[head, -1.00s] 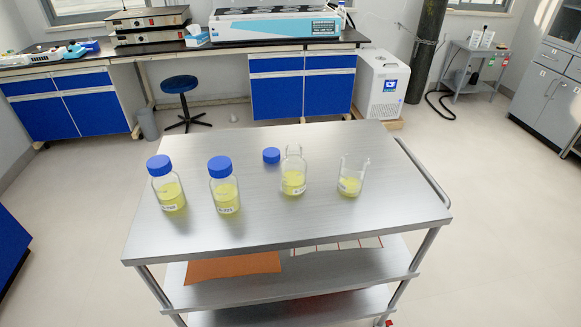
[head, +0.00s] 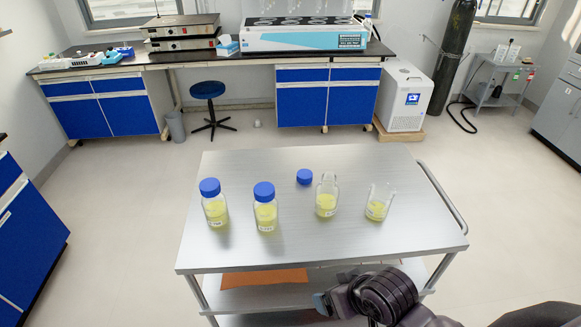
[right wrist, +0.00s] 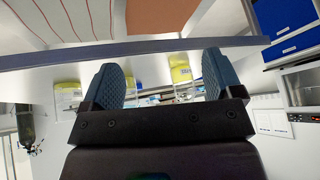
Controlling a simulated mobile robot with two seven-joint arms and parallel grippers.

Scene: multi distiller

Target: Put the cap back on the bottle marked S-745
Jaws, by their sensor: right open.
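A blue cap (head: 304,177) lies loose on the steel cart top (head: 330,245), just behind and left of an uncapped clear bottle (head: 327,202) with yellow liquid. That bottle stands upright; its label is too small to read. My right gripper (head: 331,290) is low in front of the cart's front edge, below the top, apart from the bottle and cap. In the right wrist view my right gripper (right wrist: 163,80) has its two blue-grey fingers wide apart with nothing between them. My left gripper is not in view.
Two blue-capped bottles (head: 214,207) (head: 265,212) with yellow liquid stand to the left, and a beaker (head: 378,207) with yellow liquid to the right. The cart's front edge (right wrist: 150,48) crosses the right wrist view. An orange sheet (head: 262,278) lies on the lower shelf. The front top is clear.

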